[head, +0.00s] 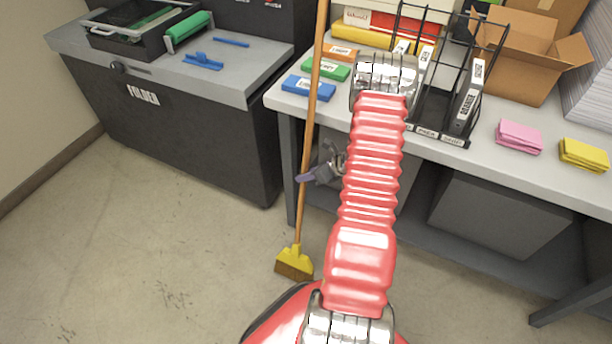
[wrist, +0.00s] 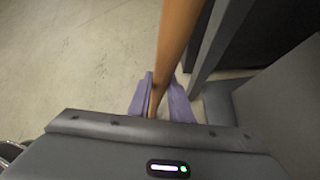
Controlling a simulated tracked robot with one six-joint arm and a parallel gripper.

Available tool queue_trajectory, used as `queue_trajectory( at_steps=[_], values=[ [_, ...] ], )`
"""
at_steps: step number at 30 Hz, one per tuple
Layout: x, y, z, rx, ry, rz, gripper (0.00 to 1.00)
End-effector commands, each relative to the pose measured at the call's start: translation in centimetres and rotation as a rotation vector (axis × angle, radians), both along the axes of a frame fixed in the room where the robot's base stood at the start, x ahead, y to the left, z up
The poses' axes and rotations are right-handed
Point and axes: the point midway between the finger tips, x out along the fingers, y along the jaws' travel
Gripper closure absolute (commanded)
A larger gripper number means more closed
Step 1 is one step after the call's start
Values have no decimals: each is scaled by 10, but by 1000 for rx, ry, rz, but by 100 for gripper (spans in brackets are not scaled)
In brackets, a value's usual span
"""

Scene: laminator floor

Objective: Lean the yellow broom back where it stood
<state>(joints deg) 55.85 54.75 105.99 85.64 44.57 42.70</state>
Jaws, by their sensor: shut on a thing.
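The yellow broom (head: 294,262) stands nearly upright in the head view, its yellow head with brown bristles at the floor and its wooden handle rising past the left end of the table. The handle tilts slightly to the right at the top. My gripper (head: 306,178) is shut on the handle, low on the shaft below the tabletop. In the wrist view the handle (wrist: 178,40) runs between my purple fingers (wrist: 162,98). The broom's top end is out of the picture, and the wrist view hides its head.
The grey table (head: 420,145) carries colored boxes, a black wire rack (head: 455,142), an open cardboard box (head: 516,72) and pink and yellow cloths. A dark cabinet marked FOLDER (head: 180,125) stands at left. Open floor (head: 130,250) lies left of the broom.

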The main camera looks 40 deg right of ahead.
Motion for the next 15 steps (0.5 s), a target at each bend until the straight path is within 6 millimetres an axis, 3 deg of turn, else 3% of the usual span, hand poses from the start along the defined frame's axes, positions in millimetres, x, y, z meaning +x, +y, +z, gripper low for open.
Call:
queue_trajectory(
  at_steps=[15],
  values=[
    [2, -8, -2, -1, 4, 2, 100]
  ],
)
